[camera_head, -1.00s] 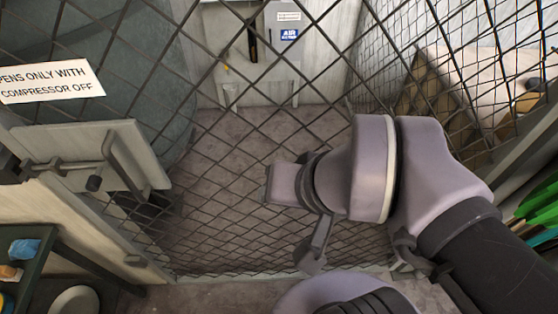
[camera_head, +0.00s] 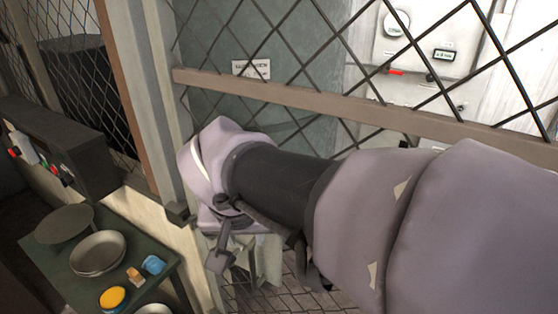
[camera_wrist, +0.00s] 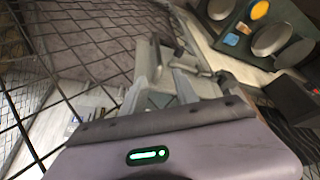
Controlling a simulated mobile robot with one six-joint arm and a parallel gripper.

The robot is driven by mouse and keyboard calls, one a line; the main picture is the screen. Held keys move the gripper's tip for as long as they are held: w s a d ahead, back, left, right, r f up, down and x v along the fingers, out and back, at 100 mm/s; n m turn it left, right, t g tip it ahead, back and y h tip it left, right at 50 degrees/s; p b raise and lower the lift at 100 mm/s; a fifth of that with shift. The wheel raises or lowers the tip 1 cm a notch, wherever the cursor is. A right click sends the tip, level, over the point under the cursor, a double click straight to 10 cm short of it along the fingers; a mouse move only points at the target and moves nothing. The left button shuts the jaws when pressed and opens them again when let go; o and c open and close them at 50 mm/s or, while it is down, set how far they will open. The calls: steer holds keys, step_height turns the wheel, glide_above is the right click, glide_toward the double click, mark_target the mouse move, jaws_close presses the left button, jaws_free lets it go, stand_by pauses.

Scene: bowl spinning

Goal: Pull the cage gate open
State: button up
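The cage gate is dark wire mesh with a brown horizontal rail (camera_head: 300,98) in the head view. Its mesh also fills the left of the wrist view (camera_wrist: 75,42).
A green shelf (camera_head: 55,265) with pans (camera_head: 98,252), a yellow-topped jar (camera_head: 113,298) and a blue item (camera_head: 153,264) stands at the lower left, close to my wrist. A grey post (camera_head: 150,80) is left of the gate. A panel box (camera_head: 430,40) is behind the mesh.

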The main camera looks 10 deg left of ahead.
mark_target(251, 254)
steer(key=b+x, duration=0.1)
steer(key=x, duration=0.7)
steer(key=b+x, duration=0.2)
steer(key=x, duration=0.5)
steer(key=shift+w+d+f+b, duration=0.2)
steer(key=shift+f+b, duration=0.1)
jaws_close()
stand_by(0.4)
